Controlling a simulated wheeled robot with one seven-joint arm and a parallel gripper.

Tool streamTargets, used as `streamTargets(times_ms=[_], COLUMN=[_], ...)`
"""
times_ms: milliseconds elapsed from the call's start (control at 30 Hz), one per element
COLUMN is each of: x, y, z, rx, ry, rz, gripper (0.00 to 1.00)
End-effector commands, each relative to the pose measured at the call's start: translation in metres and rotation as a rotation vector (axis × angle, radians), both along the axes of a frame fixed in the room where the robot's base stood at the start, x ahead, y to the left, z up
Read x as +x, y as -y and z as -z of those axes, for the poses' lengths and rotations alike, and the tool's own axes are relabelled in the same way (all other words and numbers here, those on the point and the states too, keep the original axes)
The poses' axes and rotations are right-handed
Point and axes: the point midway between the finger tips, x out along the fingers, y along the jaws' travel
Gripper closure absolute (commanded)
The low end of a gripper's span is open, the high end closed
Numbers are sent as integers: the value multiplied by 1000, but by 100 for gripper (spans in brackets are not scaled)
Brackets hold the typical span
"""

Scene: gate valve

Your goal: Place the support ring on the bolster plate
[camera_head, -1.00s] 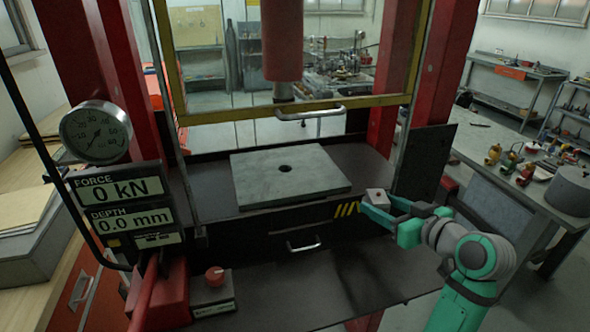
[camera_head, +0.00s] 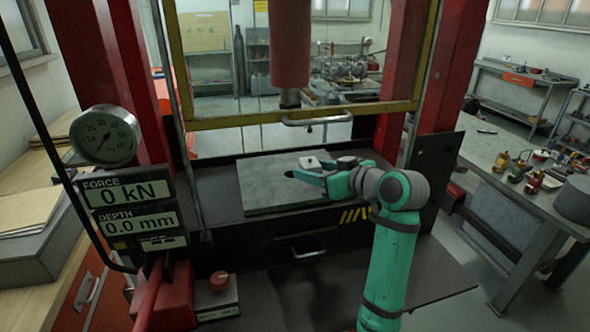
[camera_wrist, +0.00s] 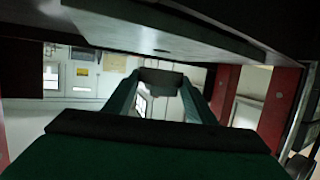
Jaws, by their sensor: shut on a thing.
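The support ring (camera_head: 309,163) is a small light-grey block with a dark hole in its top. My gripper (camera_head: 308,171) is shut on it and holds it over the bolster plate (camera_head: 258,193), a flat grey slab on the press bed. I cannot tell the height of the gap between ring and plate.
The press ram (camera_head: 290,55) hangs above the plate. The force display (camera_head: 127,190) reads 0 kN and depth 0.0 mm. A cluttered bench (camera_head: 490,160) stands at right.

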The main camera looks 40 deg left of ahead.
Motion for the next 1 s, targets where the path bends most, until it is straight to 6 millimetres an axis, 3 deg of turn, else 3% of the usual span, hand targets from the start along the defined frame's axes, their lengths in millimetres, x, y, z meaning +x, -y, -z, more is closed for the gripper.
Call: streamTargets(times_ms=[200, 400, 600, 867, 1000], x=[14, 23, 26, 26, 26], y=[-45, -73, -79, -79, -79], z=[-2, -2, 2, 30, 34], rx=[2, 3, 3, 3, 3], ry=[1, 3, 1, 1, 3], rz=[-1, 0, 2, 2, 2], gripper=[86, 86, 86, 86, 86])
